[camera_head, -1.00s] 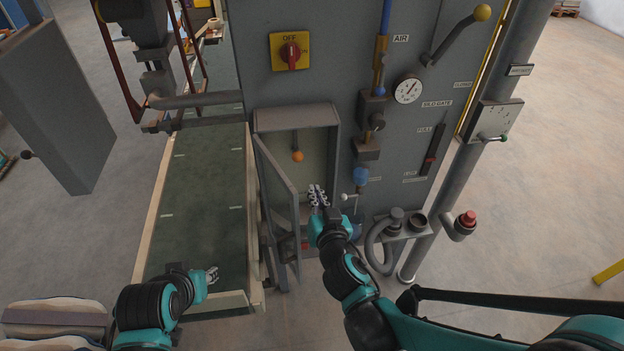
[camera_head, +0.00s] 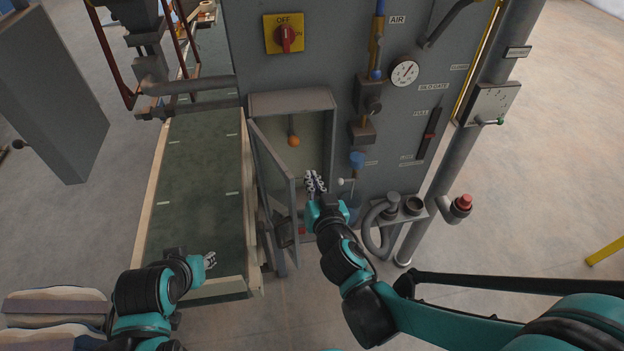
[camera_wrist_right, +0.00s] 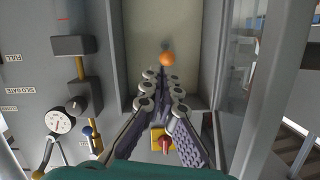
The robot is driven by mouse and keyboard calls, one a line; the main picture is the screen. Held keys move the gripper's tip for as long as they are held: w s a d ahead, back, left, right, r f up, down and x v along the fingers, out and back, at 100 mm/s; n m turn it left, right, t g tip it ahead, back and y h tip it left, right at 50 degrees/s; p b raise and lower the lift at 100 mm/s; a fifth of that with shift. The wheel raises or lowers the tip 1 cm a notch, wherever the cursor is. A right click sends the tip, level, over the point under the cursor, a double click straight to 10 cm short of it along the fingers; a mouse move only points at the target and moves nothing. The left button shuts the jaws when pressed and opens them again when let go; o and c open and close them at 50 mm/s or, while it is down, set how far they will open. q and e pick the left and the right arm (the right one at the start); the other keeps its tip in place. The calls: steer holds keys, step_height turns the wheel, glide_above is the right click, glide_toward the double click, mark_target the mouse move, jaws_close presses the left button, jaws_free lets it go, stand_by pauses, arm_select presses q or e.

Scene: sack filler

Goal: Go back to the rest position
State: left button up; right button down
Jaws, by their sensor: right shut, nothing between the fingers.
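My right gripper (camera_head: 315,182) is shut and empty. In the head view it is in front of the lower right part of an open cabinet (camera_head: 327,102) on the grey machine panel. In the right wrist view its fingers (camera_wrist_right: 162,82) point towards the cabinet's interior, just short of an orange ball knob (camera_wrist_right: 167,59) in the picture. That knob (camera_head: 294,141) hangs inside the cabinet, higher than my gripper in the head view. My left gripper (camera_head: 209,260) is small over the lower part of the green conveyor. Its finger opening is too small to judge.
The cabinet door (camera_head: 273,178) stands open, left of my right gripper. A small lever with a white knob (camera_head: 341,181) and a hose (camera_head: 373,232) are close on its right. The conveyor (camera_head: 195,150) lies left, sacks (camera_head: 45,305) at lower left.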

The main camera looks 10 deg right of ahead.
stand_by(0.3)
steer(key=s+d+f+g+h+b, duration=0.2)
steer(key=s+d+f+g, duration=0.35)
steer(key=d, duration=0.35)
steer(key=s+f+n+g+y, duration=0.1)
steer(key=s+n+g, duration=0.1)
steer(key=s, duration=0.7)
steer(key=shift+a+g+b, duration=0.35)
steer(key=shift+g, duration=0.2)
